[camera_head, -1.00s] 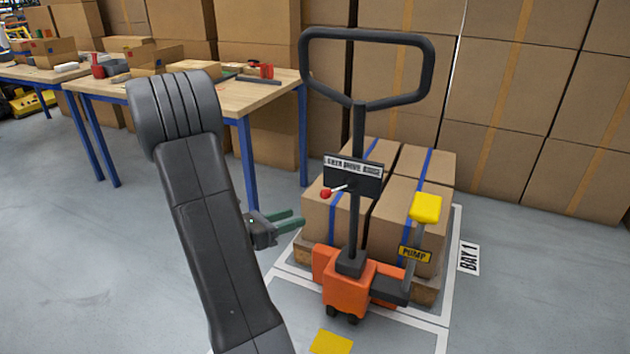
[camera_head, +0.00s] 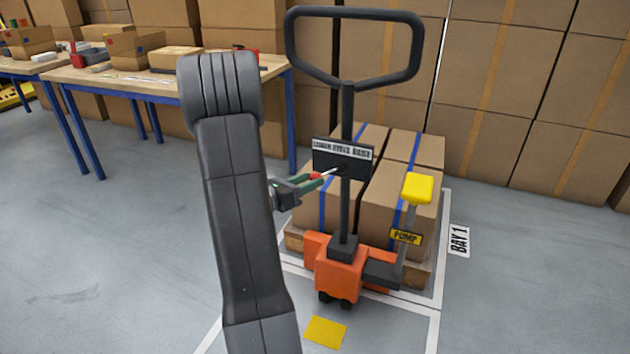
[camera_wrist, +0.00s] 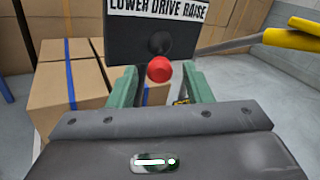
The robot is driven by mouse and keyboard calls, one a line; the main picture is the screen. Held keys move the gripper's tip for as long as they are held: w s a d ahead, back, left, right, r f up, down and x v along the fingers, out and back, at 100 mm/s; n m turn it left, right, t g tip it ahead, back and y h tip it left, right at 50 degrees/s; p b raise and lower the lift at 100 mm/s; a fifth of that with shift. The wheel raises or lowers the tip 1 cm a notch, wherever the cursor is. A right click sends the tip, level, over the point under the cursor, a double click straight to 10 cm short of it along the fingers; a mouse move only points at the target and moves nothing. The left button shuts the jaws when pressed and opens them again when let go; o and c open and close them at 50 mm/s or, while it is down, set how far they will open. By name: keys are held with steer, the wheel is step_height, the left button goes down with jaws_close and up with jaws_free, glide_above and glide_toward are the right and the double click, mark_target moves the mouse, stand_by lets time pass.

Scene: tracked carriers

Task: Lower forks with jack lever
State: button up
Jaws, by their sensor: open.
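The orange pallet jack (camera_head: 339,273) has a black looped tow handle (camera_head: 347,110). A black box (camera_head: 343,157) on its column carries the label LOWER DRIVE RAISE, which also shows in the wrist view (camera_wrist: 158,8). The jack lever is a short rod with a red knob (camera_head: 316,175); the knob (camera_wrist: 159,70) is near the middle of the wrist view. My gripper (camera_head: 318,181) is open at the lever. In the wrist view its green fingers (camera_wrist: 160,82) stand on either side of the knob, with visible gaps. The forks are hidden under the load.
Strapped cartons (camera_head: 409,190) sit on a wooden pallet (camera_head: 414,274) within the white lines of BAY 1. A yellow pump pedal (camera_head: 417,188) rises right of the column. A workbench (camera_head: 155,84) stands at left, and stacked boxes (camera_head: 500,60) line the back. Floor at left is clear.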

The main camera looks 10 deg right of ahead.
mark_target(326, 173)
steer(key=shift+x, duration=1.35)
jaws_close()
